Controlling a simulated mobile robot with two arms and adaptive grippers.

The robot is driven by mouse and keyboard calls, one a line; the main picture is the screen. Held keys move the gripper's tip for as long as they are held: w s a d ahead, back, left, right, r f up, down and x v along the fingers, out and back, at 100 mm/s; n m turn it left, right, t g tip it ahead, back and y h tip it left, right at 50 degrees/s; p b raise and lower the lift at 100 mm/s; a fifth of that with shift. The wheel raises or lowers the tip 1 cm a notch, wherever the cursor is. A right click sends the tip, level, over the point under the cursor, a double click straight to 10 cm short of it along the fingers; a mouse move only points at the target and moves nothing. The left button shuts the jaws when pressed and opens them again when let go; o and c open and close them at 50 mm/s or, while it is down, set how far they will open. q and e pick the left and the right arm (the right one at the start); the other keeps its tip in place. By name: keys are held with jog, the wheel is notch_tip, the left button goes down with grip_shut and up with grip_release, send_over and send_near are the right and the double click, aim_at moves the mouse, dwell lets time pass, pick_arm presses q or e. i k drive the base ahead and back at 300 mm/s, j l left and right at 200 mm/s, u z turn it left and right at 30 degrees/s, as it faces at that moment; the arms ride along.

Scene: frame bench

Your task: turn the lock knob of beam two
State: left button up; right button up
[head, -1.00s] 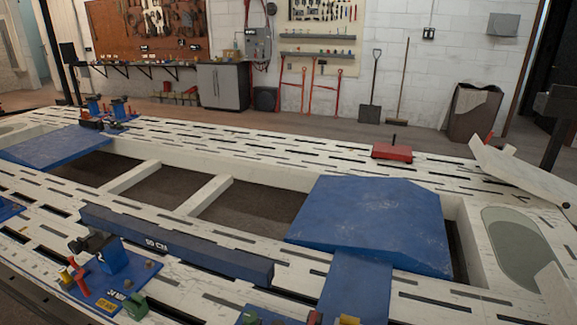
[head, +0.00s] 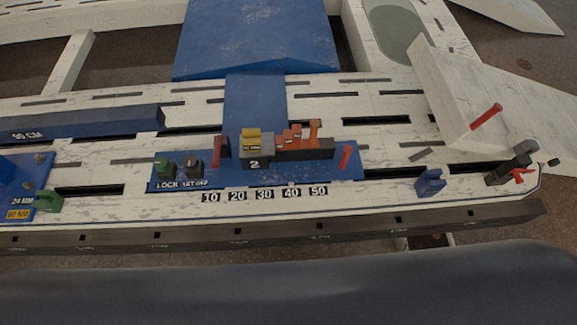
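The blue base plate (head: 335,171) of station two lies along the near edge of the frame bench. A grey block marked "2" (head: 256,164) stands on it, with a yellow piece (head: 251,138) on or just behind its top. At the plate's left end a small green knob (head: 164,168) stands above the label "LOCK" (head: 166,185). A dark knob (head: 193,166) stands just right of it, above a second label too small to read surely. Neither of my grippers shows.
Red levers (head: 218,151) and (head: 346,157) flank the block, with orange stepped pieces (head: 297,137) between. A number scale from 10 to 50 runs in front. A blue clamp (head: 430,181) and white ramp (head: 465,105) are right.

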aim_at(161, 163)
jog(key=u, duration=1.1)
jog(key=z, duration=1.1)
jog(key=u, duration=1.1)
jog(key=i+j, duration=0.1)
jog(key=j, duration=0.8)
